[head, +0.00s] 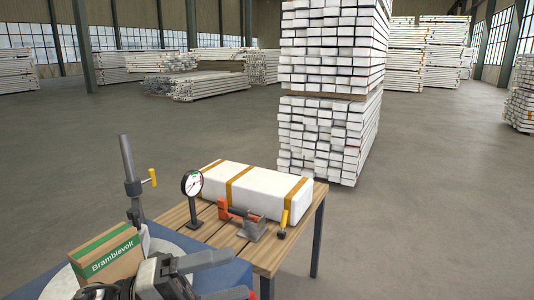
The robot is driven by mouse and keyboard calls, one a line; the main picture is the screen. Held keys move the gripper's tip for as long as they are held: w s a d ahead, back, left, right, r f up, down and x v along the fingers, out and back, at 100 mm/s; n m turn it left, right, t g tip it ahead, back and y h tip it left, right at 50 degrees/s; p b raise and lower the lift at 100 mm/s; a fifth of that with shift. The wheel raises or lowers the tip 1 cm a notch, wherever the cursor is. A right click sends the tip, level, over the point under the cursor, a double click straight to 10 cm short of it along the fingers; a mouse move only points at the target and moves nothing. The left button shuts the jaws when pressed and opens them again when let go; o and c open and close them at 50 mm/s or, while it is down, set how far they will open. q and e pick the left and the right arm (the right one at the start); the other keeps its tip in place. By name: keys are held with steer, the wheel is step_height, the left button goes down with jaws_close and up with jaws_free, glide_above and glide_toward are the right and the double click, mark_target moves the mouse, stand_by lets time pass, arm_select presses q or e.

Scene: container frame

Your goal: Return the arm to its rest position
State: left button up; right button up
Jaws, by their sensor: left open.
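My left gripper (238,274) is at the bottom of the head view, its two dark fingers spread apart and pointing right. Nothing shows between the fingers. It is in front of the slatted wooden table's near corner and to the right of a brown cardboard box (108,258) with a green label. The gripper's wrist covers the lower right part of the box. My right gripper is not in view.
The wooden table (176,217) bears a white block with orange straps (258,191), a dial gauge (192,184), an orange-and-grey clamp-like tool (250,226) and a yellow-handled piece (284,220). A grey post (128,165) stands behind the box.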

arm_select(q)
steer(key=a+f+n+t+y+b, duration=0.1)
steer(key=a+f+n+t+y, duration=0.2)
steer(key=f+n+t+y, duration=0.65)
steer(key=a+f+n+t+y+b, duration=0.1)
steer(key=a+f+n+t+y, duration=0.2)
steer(key=n, duration=1.2)
steer(key=s+f+n+g+y, duration=0.2)
steer(key=s+f+n, duration=0.2)
steer(key=f, duration=0.4)
steer(key=s+a+f+n+g+y, duration=0.1)
steer(key=s+f+n+g+y, duration=0.1)
steer(key=s+f+n, duration=0.3)
step_height(320, 180, down, 4)
steer(key=shift+s+f+g+b, duration=0.1)
steer(key=shift+s+g+b, duration=0.25)
steer(key=shift+s+g, duration=0.55)
steer(key=shift+a, duration=0.1)
